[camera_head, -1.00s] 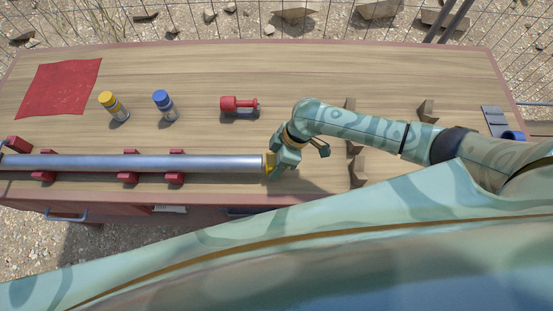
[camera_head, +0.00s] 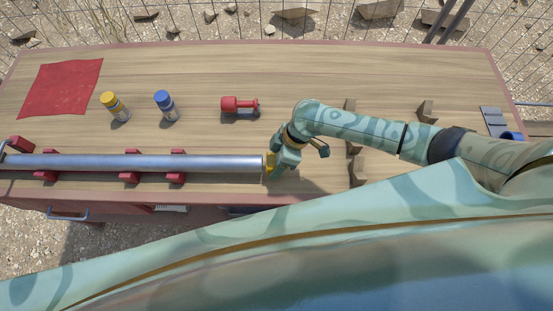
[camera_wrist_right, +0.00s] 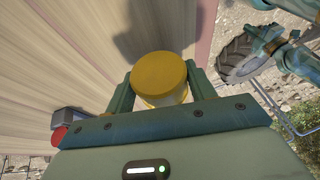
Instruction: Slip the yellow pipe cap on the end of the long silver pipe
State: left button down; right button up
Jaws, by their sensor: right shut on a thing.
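The long silver pipe (camera_head: 140,162) lies along the front of the bench on red supports, with its right end at my right gripper. My right gripper (camera_head: 271,164) is shut on the yellow pipe cap (camera_head: 267,163) at that end. In the right wrist view the yellow cap (camera_wrist_right: 159,76) sits between the two fingers (camera_wrist_right: 160,90). The cap appears to meet the pipe's end; how far it is over the pipe I cannot tell.
Brown blocks (camera_head: 355,160) stand right of the gripper. The bench's back middle is clear.

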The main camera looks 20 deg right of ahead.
aim_at(261, 159)
jog(key=shift+a, duration=0.1)
dwell(0.3)
jog(key=shift+w+a, duration=0.2)
jog(key=shift+a, duration=0.35)
jog(key=shift+a, duration=0.1)
jog(key=shift+w+a, duration=0.25)
jog(key=shift+a, duration=0.6)
jog(key=shift+w+a, duration=0.1)
jog(key=shift+a, duration=0.1)
jog(key=shift+w+a, duration=0.1)
jog(key=shift+a, duration=0.4)
jog(key=o, duration=0.9)
